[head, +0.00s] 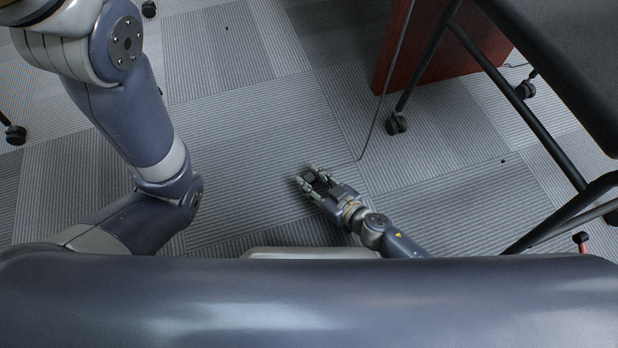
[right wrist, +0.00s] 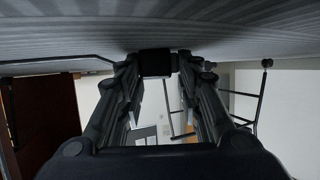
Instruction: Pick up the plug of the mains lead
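The plug (right wrist: 157,64) of the mains lead shows in the right wrist view as a small black block between my right gripper's fingertips. It is close to the grey carpet, and I cannot tell whether it touches it. My right gripper (head: 311,176) is low over the floor in the head view, its fingers on both sides of the dark plug. It looks shut on the plug; the contact faces are hidden. The thin dark lead (head: 372,132) runs down beside the wooden desk to the carpet. My left gripper is out of view.
A reddish-brown desk panel (head: 440,50) stands at the upper right. A black-framed table or chair on castors (head: 397,123) is to the right of my right gripper. The carpet (head: 240,120) left of the gripper is clear.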

